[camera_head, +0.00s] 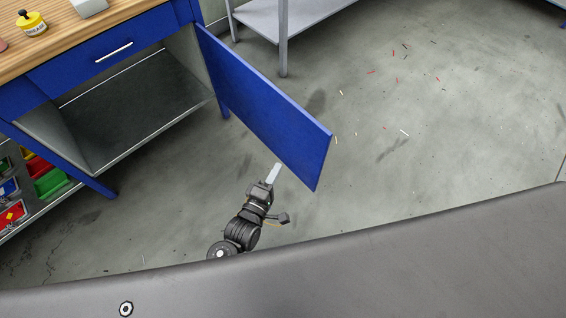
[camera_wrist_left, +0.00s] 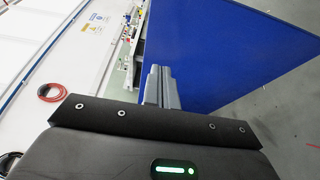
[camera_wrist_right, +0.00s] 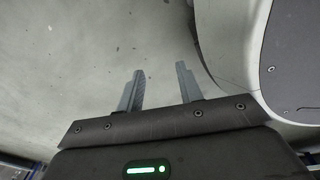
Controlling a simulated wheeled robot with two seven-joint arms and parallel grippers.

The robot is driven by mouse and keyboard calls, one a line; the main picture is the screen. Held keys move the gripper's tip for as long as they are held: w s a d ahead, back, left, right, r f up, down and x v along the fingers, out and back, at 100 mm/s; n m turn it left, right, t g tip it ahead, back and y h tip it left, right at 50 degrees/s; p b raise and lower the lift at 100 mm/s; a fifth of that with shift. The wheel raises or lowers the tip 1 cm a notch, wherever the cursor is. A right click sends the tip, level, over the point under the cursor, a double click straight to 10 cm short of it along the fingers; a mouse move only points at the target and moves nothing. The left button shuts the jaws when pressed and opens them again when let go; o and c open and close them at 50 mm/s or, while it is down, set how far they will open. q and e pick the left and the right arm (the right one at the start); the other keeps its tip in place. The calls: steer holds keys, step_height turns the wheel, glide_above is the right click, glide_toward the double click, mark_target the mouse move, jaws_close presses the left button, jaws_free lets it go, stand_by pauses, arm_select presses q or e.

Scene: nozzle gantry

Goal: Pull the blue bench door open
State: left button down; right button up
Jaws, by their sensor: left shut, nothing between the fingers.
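The blue bench door (camera_head: 262,108) stands swung wide open from the blue bench, and the empty cupboard (camera_head: 130,105) behind it shows. In the left wrist view the door (camera_wrist_left: 225,50) fills the upper right. My left gripper (camera_head: 275,170) is shut and empty, close to the door's lower edge near its free end. In the left wrist view its closed fingers (camera_wrist_left: 160,85) lie beside the door; I cannot tell whether they touch it. My right gripper (camera_wrist_right: 158,85) shows only in its wrist view, open and empty over bare floor.
Colored bins (camera_head: 45,178) stand at the lower left. A grey metal shelf (camera_head: 283,40) stands behind the door. The floor right of the door is clear except for small scraps.

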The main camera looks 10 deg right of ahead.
arm_select(q)
steer(key=s+a, duration=0.2)
steer(key=s, duration=0.6)
steer(key=shift+s+a, duration=0.2)
steer(key=shift+s, duration=0.2)
steer(key=shift+f, duration=0.1)
